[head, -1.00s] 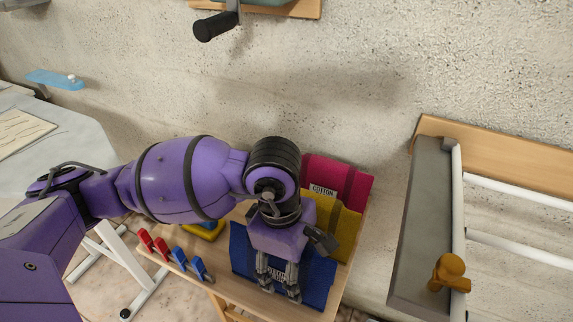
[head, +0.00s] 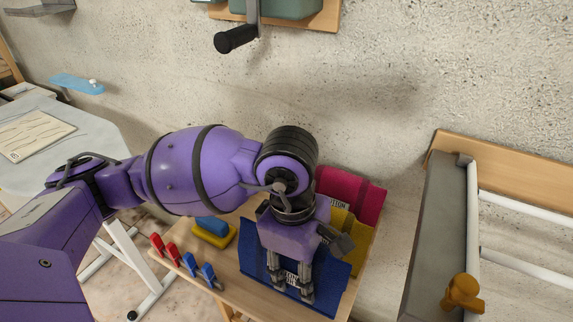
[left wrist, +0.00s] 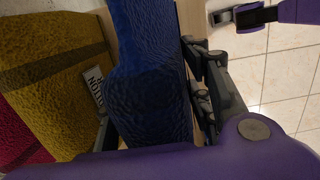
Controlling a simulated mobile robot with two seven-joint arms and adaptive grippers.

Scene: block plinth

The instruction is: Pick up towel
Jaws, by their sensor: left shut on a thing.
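A blue towel (head: 326,276) lies at the front of a row of folded towels on a small wooden table (head: 236,284). My left gripper (head: 291,291) points down over it and is shut on it, with its fingertips near the towel's front part. The blue towel fills the middle of the left wrist view (left wrist: 146,45), bunched beside the dark fingers. The gripper and wrist hide part of the blue towel. A yellow towel (head: 352,236) and a dark red towel (head: 360,197) lie behind it.
Red and blue pegs (head: 190,264) stand along the table's left edge, near a blue and yellow sponge (head: 213,231). A wall rack with white bars (head: 520,208) and an orange knob (head: 462,294) is at right. A black-handled crank (head: 236,39) hangs above.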

